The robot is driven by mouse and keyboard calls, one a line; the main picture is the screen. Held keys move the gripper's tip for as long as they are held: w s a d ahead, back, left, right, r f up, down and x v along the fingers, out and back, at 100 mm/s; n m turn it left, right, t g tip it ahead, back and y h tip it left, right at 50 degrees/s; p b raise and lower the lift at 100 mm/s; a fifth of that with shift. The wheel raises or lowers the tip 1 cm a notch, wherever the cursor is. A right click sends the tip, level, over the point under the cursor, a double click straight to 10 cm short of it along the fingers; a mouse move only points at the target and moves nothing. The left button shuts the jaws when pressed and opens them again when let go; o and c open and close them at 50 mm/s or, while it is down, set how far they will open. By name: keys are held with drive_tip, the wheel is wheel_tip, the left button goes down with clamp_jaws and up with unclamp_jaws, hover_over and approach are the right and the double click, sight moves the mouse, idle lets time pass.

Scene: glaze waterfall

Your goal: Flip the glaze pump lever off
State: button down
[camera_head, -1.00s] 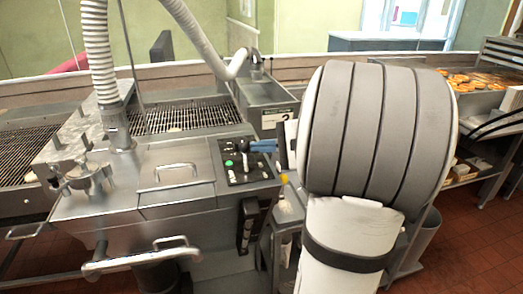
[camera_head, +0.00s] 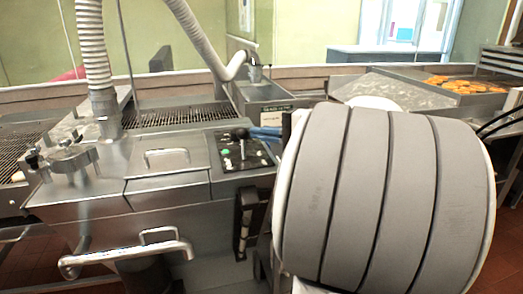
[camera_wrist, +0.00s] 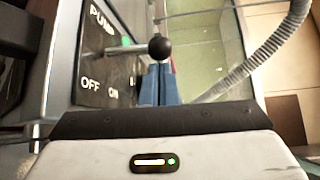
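The glaze pump lever (camera_head: 240,133) has a black ball knob on a metal stem and stands on a black control panel (camera_head: 249,162). In the wrist view the lever's knob (camera_wrist: 160,47) is just beyond my fingertips, its stem running left to the panel (camera_wrist: 105,70) lettered PUMP, OFF and ON. My gripper (camera_wrist: 159,70) has blue fingers lying side by side, shut, with nothing seen between them. In the head view my gripper (camera_head: 264,133) is just right of the knob. I cannot tell whether the fingertips touch it. A green light shows on the panel.
A steel machine with a handled lid (camera_head: 167,160) and a wire conveyor (camera_head: 180,115) stands left of the panel. A ribbed hose (camera_head: 92,45) hangs above it. A tray of doughnuts (camera_head: 465,84) is at the right. My arm covers much of the lower right.

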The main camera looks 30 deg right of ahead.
drive_tip(key=shift+s+a+f+n+t+b, duration=0.1)
drive_tip(key=shift+s+f+n+t+b, duration=0.45)
drive_tip(key=shift+b, duration=0.6)
drive_tip(key=shift+s+a+r+y+b, duration=0.2)
drive_tip(key=shift+s+r+y+b, duration=0.2)
drive_tip(key=shift+b, duration=0.75)
drive_tip(key=shift+s, duration=0.1)
drive_tip(key=s+d, duration=0.7)
drive_tip(key=d, duration=0.2)
drive_tip(key=shift+d, duration=0.15)
drive_tip(key=shift+s, duration=0.1)
